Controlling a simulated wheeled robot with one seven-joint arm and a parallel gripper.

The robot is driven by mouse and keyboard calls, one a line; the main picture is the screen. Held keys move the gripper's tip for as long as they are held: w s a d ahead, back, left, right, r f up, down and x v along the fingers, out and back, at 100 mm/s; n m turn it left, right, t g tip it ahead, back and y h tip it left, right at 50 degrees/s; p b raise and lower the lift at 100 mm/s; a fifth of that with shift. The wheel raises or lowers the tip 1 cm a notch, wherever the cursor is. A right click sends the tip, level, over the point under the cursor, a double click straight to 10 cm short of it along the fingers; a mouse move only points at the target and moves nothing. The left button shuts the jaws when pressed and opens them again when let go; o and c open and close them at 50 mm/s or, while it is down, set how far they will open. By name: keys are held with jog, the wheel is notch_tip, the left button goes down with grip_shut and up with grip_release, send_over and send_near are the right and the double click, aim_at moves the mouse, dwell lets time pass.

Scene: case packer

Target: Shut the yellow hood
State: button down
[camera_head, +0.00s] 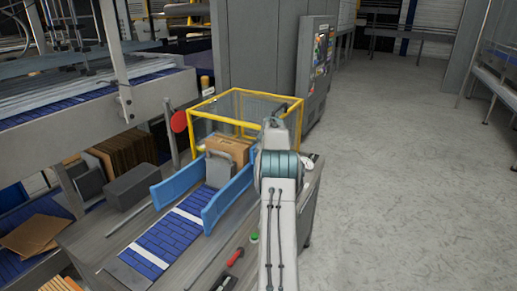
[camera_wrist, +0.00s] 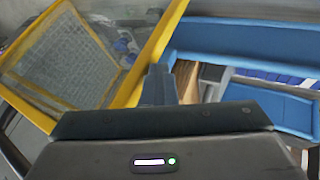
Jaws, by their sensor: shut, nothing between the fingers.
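The yellow hood (camera_head: 268,95) is a yellow frame with see-through panels. In the head view it stands at the far end of the packing conveyor, around a brown carton (camera_head: 228,145). I cannot tell how far it is open. In the wrist view a yellow bar of the hood (camera_wrist: 165,32) and its mesh panel fill the upper left. My gripper (camera_wrist: 159,78) is shut and empty, its fingertips close beside that yellow bar; I cannot tell whether they touch. In the head view my arm hides the gripper and part of the hood's right side.
Blue guide rails (camera_head: 228,200) flank the blue conveyor belt (camera_head: 165,240). A red round paddle (camera_head: 179,122) stands left of the hood. A grey cabinet with a screen (camera_head: 318,60) stands behind. A red-handled tool (camera_head: 235,257) lies on the near table. The floor to the right is clear.

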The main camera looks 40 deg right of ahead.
jog(key=shift+w+d+r+p, duration=0.1)
jog(key=shift+w+d+p, duration=0.05)
jog(key=shift+d+p, duration=0.25)
jog(key=shift+w+d+r+p, duration=0.1)
jog(key=shift+d+p, duration=0.2)
jog(key=shift+d, duration=0.15)
jog(key=shift+r, duration=0.1)
jog(key=shift+b, duration=0.4)
jog(key=s+a+r+b, duration=0.6)
jog(key=a+r+b, duration=0.1)
jog(key=shift+s+r+b, duration=0.25)
jog(key=shift+s+b, duration=0.05)
